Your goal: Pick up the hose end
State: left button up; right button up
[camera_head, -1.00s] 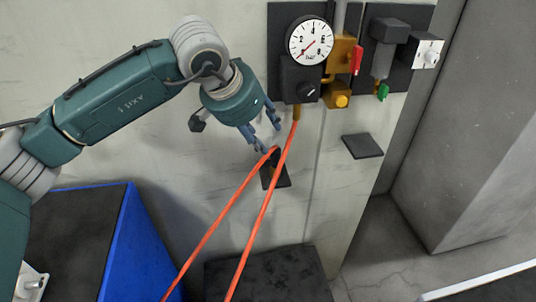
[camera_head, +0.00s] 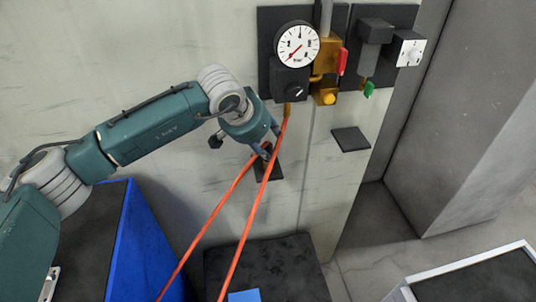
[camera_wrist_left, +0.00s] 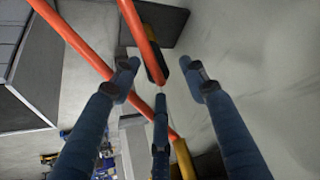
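The orange hose (camera_head: 222,200) has a free end with a dark tip (camera_wrist_left: 158,68), held at a small dark wall plate (camera_head: 268,172). Its other run goes up to a brass fitting (camera_head: 288,108) under the gauge. My left gripper (camera_head: 268,142) is at the hose end in the head view, partly covering it. In the left wrist view my left gripper (camera_wrist_left: 163,75) has its fingers spread, with the hose's dark tip between them. I cannot tell whether any finger touches the hose. My right gripper is not in view.
A pressure gauge (camera_head: 297,45), a red-handled valve (camera_head: 341,62) and a green-tipped device (camera_head: 369,89) are mounted above on the wall. An empty dark plate (camera_head: 351,139) is to the right. A blue-sided box (camera_head: 135,240) stands at the left. A framed dark surface (camera_head: 480,277) is at lower right.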

pick_arm(q)
grip_shut()
jog(key=shift+r, duration=0.1)
